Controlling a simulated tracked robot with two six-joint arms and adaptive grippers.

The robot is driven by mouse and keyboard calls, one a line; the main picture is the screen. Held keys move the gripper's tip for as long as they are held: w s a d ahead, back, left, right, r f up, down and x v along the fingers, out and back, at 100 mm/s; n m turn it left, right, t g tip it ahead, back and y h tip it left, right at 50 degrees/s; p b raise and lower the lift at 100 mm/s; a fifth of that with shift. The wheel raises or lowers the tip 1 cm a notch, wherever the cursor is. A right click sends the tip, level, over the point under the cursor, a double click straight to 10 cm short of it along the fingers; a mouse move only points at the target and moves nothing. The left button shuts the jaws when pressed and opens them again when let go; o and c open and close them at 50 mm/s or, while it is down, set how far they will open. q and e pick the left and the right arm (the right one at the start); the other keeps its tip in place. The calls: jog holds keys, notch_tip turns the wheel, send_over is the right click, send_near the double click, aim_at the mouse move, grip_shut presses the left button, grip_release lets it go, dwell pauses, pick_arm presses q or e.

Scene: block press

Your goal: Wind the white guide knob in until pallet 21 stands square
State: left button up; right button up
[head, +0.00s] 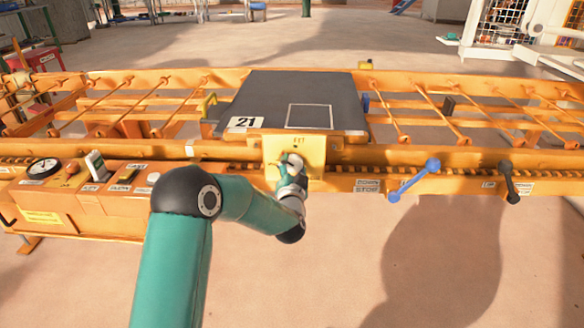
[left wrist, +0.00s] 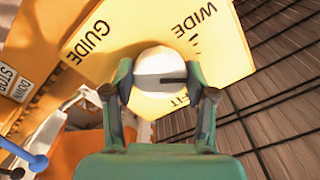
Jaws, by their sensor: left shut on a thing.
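The white guide knob (left wrist: 160,70) sits on a yellow plate (left wrist: 120,30) marked GUIDE and WIDE. A dark line on its face points right in the left wrist view. My left gripper (head: 291,166) is shut on the knob, with one finger on each side of it (left wrist: 160,82). In the head view the hand and fingers hide much of the knob. Pallet 21 (head: 275,92), a dark grey slab with a white 21 label, lies on the orange frame behind the plate. Its left side slants more than its right; I cannot tell whether it stands square. My right gripper is not in view.
A control box (head: 75,195) with a gauge and switches stands at the left. A blue lever (head: 414,180) and a black lever (head: 509,183) stick out of the front rail to the right. The floor in front is clear.

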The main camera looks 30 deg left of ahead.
pick_arm(q)
jog(key=o, duration=1.2)
jog(key=shift+c, duration=0.2)
jog(key=shift+d, duration=0.1)
jog(key=v, duration=1.1)
jog(key=shift+s, duration=0.4)
jog(key=shift+d, duration=0.1)
